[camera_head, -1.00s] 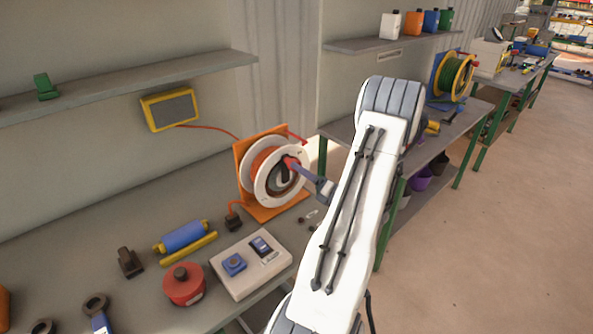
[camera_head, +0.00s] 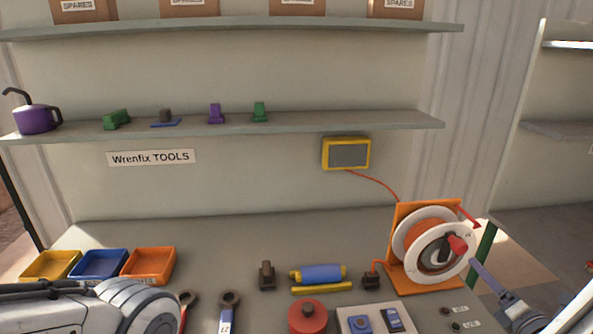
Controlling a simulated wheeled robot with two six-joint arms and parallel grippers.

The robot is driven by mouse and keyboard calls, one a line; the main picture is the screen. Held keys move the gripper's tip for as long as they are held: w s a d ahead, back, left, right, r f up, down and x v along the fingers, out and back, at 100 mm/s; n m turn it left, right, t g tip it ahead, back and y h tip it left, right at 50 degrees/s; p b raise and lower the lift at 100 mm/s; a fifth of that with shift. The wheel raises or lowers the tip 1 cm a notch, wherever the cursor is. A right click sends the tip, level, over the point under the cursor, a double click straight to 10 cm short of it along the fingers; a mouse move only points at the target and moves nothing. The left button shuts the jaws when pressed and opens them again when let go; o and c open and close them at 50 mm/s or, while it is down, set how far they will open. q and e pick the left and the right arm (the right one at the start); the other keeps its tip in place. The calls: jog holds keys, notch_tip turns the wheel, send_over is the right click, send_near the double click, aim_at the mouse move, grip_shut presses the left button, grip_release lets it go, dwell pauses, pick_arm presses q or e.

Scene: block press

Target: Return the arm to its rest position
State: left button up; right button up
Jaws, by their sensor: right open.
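My right gripper (camera_head: 474,265) is at the lower right, beside the front of the orange-and-white cable reel (camera_head: 403,244). Its narrow grey-purple end lies close to the reel's red knob (camera_head: 458,245); I cannot tell whether they touch. The jaws are open, though the gap between them is hard to see. A piece of my white right arm (camera_head: 582,312) shows at the right edge. My left arm (camera_head: 60,308) lies across the lower left corner, and its gripper is out of view.
The workbench holds a blue roller (camera_head: 317,274), a red round container (camera_head: 307,317), a switch box (camera_head: 375,320), wrenches and an orange bin (camera_head: 148,264) beside other bins. A shelf (camera_head: 300,127) runs above. The bench's back middle is clear.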

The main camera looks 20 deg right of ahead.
jog(key=w+a+r+n+g+y, duration=0.1)
jog(key=w+a+n+g+y, duration=0.25)
jog(key=a, duration=0.55)
jog(key=w+a+r+n+y, duration=0.1)
jog(key=w+a+n+y, duration=0.2)
jog(key=a+n+y, duration=0.35)
jog(key=w+a+r+n+g+y, duration=0.15)
jog(key=w+a+n+y, duration=0.35)
jog(key=a, duration=0.6)
jog(key=s+a+f+n+g+h, duration=0.1)
jog(key=s+a+n+g, duration=0.45)
jog(key=a+n, duration=0.3)
jog(key=s+a+n+g, duration=0.5)
jog(key=a+n+g, duration=0.25)
jog(key=a, duration=0.25)
jog(key=s+a+n+h, duration=0.2)
jog(key=s+n+h, duration=0.2)
jog(key=n, duration=0.8)
jog(key=s+a+n+h, duration=0.3)
jog(key=s+n+h, duration=0.2)
jog(key=n, duration=0.7)
jog(key=shift+s+t, duration=0.4)
jog(key=shift+s, duration=0.7)
